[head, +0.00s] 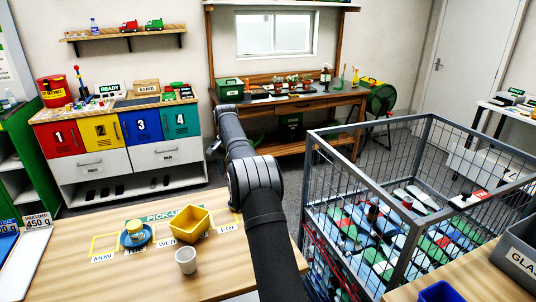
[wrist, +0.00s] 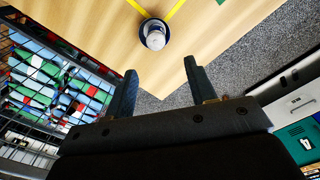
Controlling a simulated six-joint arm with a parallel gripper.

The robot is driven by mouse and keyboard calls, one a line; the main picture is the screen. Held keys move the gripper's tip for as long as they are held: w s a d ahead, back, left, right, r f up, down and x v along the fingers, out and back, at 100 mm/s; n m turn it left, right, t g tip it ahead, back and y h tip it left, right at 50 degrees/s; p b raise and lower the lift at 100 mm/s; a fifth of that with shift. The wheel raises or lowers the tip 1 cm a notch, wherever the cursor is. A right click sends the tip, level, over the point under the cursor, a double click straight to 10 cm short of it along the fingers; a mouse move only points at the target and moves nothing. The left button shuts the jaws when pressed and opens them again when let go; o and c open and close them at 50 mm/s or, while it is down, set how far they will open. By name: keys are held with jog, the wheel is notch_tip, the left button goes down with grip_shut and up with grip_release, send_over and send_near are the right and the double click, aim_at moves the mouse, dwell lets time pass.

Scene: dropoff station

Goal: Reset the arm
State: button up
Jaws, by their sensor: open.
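My gripper (wrist: 163,85) is open and empty in the wrist view, its two dark blue fingers apart above the floor and the corner of the wooden table (wrist: 100,22). In the head view my arm rises from the bottom middle and reaches away past the table (head: 90,285); the fingers are not clear there. A pale round item (wrist: 155,38) on a dark round base stands on the table beyond the fingers, apart from them. It does not show in the head view.
A wire cage (head: 433,118) with many coloured pieces stands right of my arm. A drawer cabinet (head: 100,160) and workbench (head: 290,100) stand beyond.

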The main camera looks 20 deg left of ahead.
notch_tip(320, 180, down, 11)
jog(key=shift+f, duration=0.1)
dwell(0.4)
notch_tip(320, 180, up, 11)
jog(key=shift+f, duration=2.25)
jog(key=shift+f, duration=3.25)
